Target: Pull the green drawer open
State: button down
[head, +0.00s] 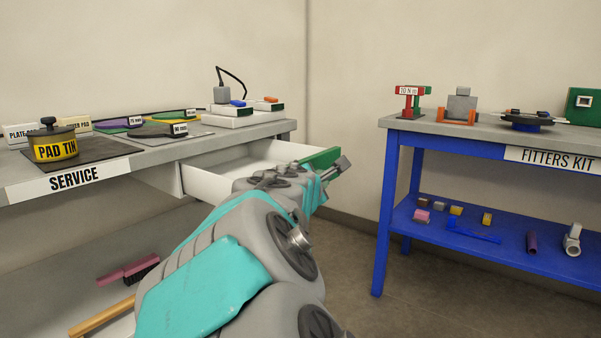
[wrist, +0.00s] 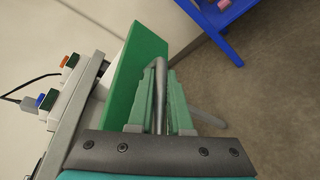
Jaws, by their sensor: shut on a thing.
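The green drawer front (head: 321,157) stands out from the grey service bench, and the white inside of the drawer shows behind it, so the drawer is open. In the wrist view the green front (wrist: 137,72) lies left of my fingers. My gripper (wrist: 161,95) is shut on the grey bar handle (wrist: 160,72), which runs between its two fingers. In the head view my gripper (head: 335,170) is at the drawer front, partly hidden by my arm. My arm also covers part of the drawer's near side.
The service bench (head: 25,190) carries a pad tin (head: 55,148), labelled pads and white boxes on top. A blue bench (head: 450,225) stands at the right with tools and parts. Bare floor lies between the benches.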

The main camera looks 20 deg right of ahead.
jog(key=shift+s+d, duration=0.5)
jog(key=shift+s, duration=0.2)
jog(key=shift+s+d, duration=0.5)
jog(key=shift+s, duration=0.15)
jog(key=c, duration=1.1)
grip_release()
